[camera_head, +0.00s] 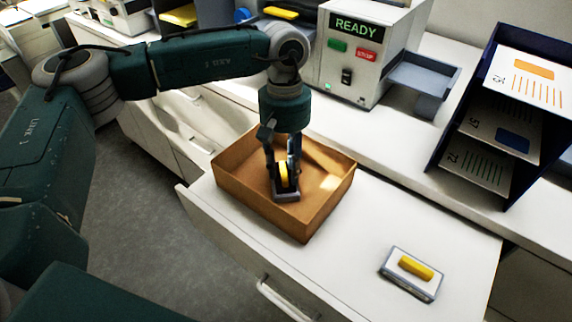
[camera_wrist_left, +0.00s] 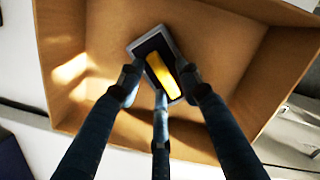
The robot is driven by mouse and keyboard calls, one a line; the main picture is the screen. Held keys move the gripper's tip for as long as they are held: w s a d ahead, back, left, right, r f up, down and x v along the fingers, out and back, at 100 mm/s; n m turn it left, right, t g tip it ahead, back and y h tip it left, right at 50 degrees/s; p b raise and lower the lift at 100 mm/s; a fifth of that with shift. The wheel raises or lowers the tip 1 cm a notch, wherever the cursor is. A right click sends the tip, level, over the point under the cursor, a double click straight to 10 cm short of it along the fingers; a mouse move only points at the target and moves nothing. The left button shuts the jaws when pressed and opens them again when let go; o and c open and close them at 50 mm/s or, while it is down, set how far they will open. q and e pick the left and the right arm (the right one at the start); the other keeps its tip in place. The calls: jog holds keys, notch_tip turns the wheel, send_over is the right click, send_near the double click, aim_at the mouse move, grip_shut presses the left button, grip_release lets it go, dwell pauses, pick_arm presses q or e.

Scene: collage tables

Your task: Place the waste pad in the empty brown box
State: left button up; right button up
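The brown box (camera_head: 232,200) is an open cardboard tray on the white counter. A pad with a dark top and yellow handle (camera_head: 284,175) is inside it, and its light-edged base shows in the left wrist view (camera_wrist_left: 140,47). My left gripper (camera_head: 283,168) points down into the box with its fingers around the handle. In the left wrist view, the fingers (camera_wrist_left: 159,84) stand spread on both sides of the handle, with a gap at the left. The pad looks to be at or just above the box floor; I cannot tell if it touches. My right gripper is not in view.
A second pad, white with a yellow handle (camera_head: 415,267), lies on the white counter (camera_head: 350,250) to the right of the box. Behind stands a machine marked READY (camera_head: 362,60) with a grey tray (camera_head: 425,75). A dark blue rack (camera_head: 470,110) with cards stands at right.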

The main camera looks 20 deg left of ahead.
pick_arm(q)
jog(key=shift+r, duration=0.1)
jog(key=shift+r, duration=0.2)
notch_tip(320, 180, up, 12)
jog(key=w+b, duration=0.1)
jog(key=b, duration=0.1)
jog(key=shift+w+a+f, duration=0.15)
jog(key=shift+a, duration=0.15)
